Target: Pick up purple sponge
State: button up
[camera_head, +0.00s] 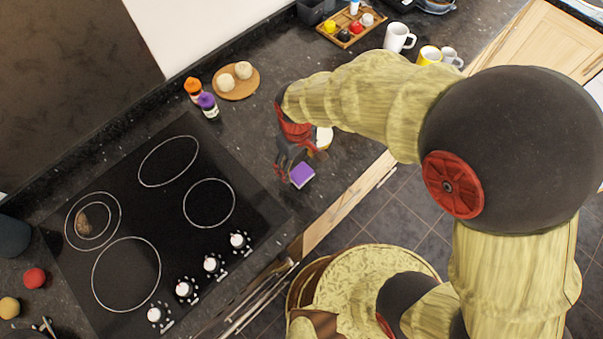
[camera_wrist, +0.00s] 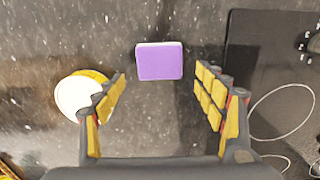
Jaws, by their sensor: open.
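The purple sponge (camera_head: 301,174) lies on the dark granite counter, close to the counter's front edge and right of the cooktop. In the wrist view the purple sponge (camera_wrist: 160,62) is a small block with a paler edge, ahead of the fingertips and between their lines. My gripper (camera_head: 286,166) is just left of the sponge in the head view, pointing down. In the wrist view my gripper (camera_wrist: 160,92) has its two yellow-padded fingers wide apart with nothing between them. I cannot tell its exact height above the counter.
A white round thing with a yellow part (camera_wrist: 80,95) stands beside the left finger. The black cooktop (camera_head: 150,215) with knobs lies left of the sponge. Two bottles (camera_head: 207,104) and a round wooden board (camera_head: 236,82) stand farther back. Mugs (camera_head: 398,38) stand at the back right.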

aim_at(302, 174)
notch_tip(302, 174, down, 3)
jog(key=shift+r, duration=0.1)
jog(key=c, duration=1)
jog(key=shift+o, duration=0.2)
jog(key=shift+r, duration=0.15)
